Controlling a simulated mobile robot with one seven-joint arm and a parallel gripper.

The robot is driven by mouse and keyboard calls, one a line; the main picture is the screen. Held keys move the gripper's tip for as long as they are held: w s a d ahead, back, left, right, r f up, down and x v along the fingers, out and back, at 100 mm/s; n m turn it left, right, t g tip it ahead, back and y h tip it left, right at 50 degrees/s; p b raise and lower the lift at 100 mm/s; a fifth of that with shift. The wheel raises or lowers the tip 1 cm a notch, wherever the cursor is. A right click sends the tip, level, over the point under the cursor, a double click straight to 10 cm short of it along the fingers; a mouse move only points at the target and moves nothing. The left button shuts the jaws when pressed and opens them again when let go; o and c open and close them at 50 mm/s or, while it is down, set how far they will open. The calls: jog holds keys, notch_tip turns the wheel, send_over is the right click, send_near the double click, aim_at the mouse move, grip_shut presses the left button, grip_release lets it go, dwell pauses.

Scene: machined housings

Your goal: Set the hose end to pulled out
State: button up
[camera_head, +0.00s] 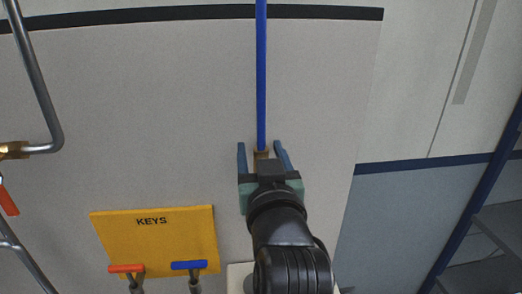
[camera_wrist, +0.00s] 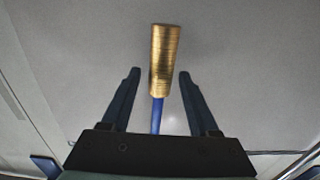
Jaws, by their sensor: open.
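The hose end is a brass fitting (camera_head: 261,155) on a straight blue hose (camera_head: 261,75) that comes down from the top of the head view. My gripper (camera_head: 260,146) is open, with one finger on each side of the fitting and a gap to both. In the wrist view the brass fitting (camera_wrist: 164,60) shows between and beyond the open fingers (camera_wrist: 159,72), with the blue hose (camera_wrist: 157,115) below it. Neither finger appears to touch it. My gripper and arm hide whatever lies below the fitting in the head view, so I cannot tell whether it is seated.
A yellow KEYS board (camera_head: 158,240) with a red-handled key (camera_head: 126,268) and a blue-handled key (camera_head: 188,265) is at lower left. Metal pipes (camera_head: 40,95) and a red lever (camera_head: 8,201) stand at far left. A shelf (camera_head: 495,225) is at right. The grey panel beside the hose is clear.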

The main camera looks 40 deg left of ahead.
grip_shut()
dwell(1.3)
